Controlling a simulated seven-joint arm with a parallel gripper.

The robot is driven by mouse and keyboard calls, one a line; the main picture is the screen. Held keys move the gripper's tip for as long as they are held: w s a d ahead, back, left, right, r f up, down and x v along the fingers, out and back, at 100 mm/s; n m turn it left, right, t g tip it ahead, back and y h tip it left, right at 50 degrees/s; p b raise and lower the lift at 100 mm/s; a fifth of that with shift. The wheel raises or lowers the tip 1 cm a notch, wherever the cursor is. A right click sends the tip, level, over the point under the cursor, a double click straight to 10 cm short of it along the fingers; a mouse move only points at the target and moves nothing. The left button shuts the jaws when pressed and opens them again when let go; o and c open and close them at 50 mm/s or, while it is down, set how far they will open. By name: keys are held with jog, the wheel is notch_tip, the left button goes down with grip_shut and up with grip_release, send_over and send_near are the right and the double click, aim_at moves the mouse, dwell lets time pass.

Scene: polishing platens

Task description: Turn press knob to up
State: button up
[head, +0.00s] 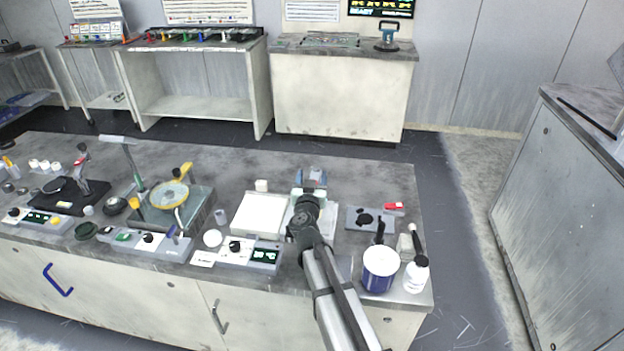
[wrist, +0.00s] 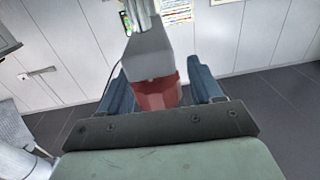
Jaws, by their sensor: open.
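My gripper (head: 311,181) is over the back middle of the near bench, beyond a pale plate (head: 327,222). In the wrist view its two blue jaws (wrist: 157,74) stand apart. A red round part (wrist: 156,94) under a grey block (wrist: 150,52) shows between them; I cannot tell whether they touch it. A black knob (head: 235,246) sits on a grey control box (head: 264,256) with a lit display, at the bench's front, left of my arm. Similar knobs show on boxes farther left, and no readable label tells which is the press knob. Its pointer direction is too small to read.
A white-and-blue tub (head: 380,271) and a white bottle (head: 416,275) stand at the right front. A white tray (head: 258,216) lies left of my arm. A polishing wheel (head: 170,196) stands farther left. The back right corner is fairly clear.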

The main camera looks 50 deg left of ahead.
jog(key=c, duration=1)
jog(key=shift+s+a+r+n+g+y, duration=0.1)
jog(key=shift+n+g+y, duration=0.5)
jog(key=shift+g, duration=0.4)
jog(key=o, duration=1)
